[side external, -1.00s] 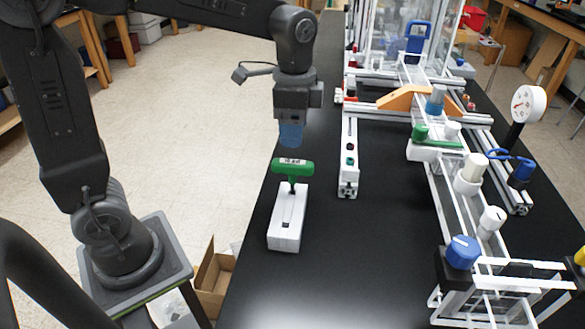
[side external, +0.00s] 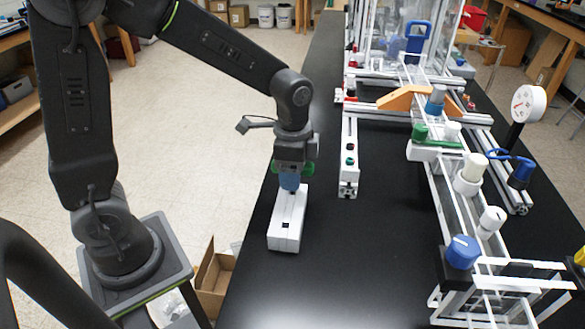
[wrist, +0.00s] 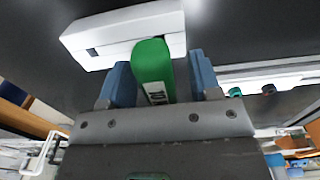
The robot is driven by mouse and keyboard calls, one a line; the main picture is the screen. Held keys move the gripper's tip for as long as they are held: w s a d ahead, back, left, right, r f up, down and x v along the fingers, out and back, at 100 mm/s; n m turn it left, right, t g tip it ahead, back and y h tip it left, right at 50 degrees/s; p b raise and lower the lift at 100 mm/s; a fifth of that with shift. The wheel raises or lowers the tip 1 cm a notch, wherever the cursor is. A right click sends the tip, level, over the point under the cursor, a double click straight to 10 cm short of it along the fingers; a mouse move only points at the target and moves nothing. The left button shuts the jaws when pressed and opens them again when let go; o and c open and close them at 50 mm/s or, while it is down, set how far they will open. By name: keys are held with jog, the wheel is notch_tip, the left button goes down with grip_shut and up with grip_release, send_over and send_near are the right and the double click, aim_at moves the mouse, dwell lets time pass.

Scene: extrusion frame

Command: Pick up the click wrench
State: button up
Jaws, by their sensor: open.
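The click wrench (wrist: 152,66) has a green T-handle with a white label. In the wrist view its handle lies between the two blue fingers of my gripper (wrist: 161,78), with a finger on each side. In the side view my gripper (side external: 289,181) is down over the handle and hides most of it; green ends of the wrench (side external: 308,168) show past the gripper. The wrench stands in a white block holder (side external: 287,222) on the black table. The holder also shows in the wrist view (wrist: 85,40). My gripper is open around the handle.
A white rail (side external: 349,160) with small coloured buttons stands just right of the holder. An extrusion frame (side external: 440,200) with knobs and a dial gauge (side external: 527,103) fills the table's right side. The black table (side external: 350,270) is clear in front of the holder.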

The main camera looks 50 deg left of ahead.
jog(key=shift+c, duration=0.2)
jog(key=c, duration=1)
jog(key=shift+o, duration=0.2)
jog(key=shift+r, duration=0.15)
notch_tip(320, 180, up, 4)
jog(key=s+a+r, duration=0.4)
jog(key=a+r, duration=0.2)
jog(key=a, duration=0.5)
jog(key=shift+r, duration=0.35)
jog(key=o, duration=0.4)
grip_shut()
notch_tip(320, 180, up, 6)
jog(key=shift+r, duration=0.25)
